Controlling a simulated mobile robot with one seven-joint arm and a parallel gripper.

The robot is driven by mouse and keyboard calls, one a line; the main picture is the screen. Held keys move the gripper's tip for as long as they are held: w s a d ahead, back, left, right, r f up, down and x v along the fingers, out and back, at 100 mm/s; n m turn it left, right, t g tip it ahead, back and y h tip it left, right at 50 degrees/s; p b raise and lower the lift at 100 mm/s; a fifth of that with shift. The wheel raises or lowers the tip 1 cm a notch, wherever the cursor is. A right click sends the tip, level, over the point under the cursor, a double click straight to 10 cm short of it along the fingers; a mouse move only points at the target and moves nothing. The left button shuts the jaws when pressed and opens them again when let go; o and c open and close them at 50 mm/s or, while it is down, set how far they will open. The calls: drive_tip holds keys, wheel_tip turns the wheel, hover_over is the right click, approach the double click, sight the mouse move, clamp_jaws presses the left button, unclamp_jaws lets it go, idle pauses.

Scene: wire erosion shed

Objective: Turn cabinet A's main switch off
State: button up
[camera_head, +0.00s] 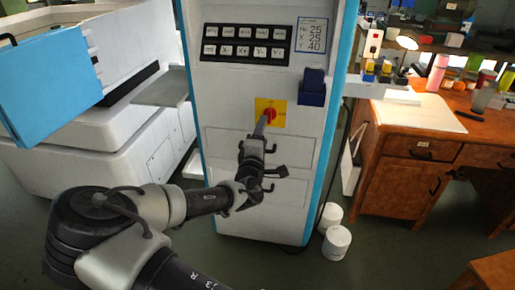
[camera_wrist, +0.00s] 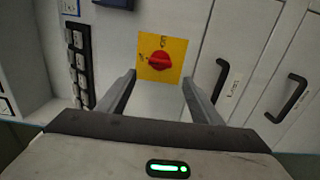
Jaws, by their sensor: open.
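The main switch is a red rotary knob (camera_head: 270,115) on a yellow plate (camera_head: 278,106), on the front of the white and blue cabinet (camera_head: 225,110). In the wrist view the red knob (camera_wrist: 159,61) shows on its yellow plate (camera_wrist: 178,47), ahead of and between my fingers. My gripper (camera_head: 261,127) is just in front of the plate in the head view, partly beside the knob. In the wrist view my gripper (camera_wrist: 157,85) has its two fingers spread wide, with nothing between the tips. I cannot tell whether a finger touches the plate. The marks around the knob are too small to read surely.
A black button panel (camera_head: 246,44) and a dark blue box (camera_head: 312,87) are on the cabinet above the switch. Black handles (camera_wrist: 291,98) stick out from the panels in the wrist view. White buckets (camera_head: 336,243) stand at the cabinet's foot. A wooden desk (camera_head: 400,112) is at right.

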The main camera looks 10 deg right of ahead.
drive_tip(key=v, duration=0.9)
drive_tip(key=shift+s+p, duration=0.15)
drive_tip(key=shift+p, duration=0.3)
drive_tip(key=shift+r, duration=0.1)
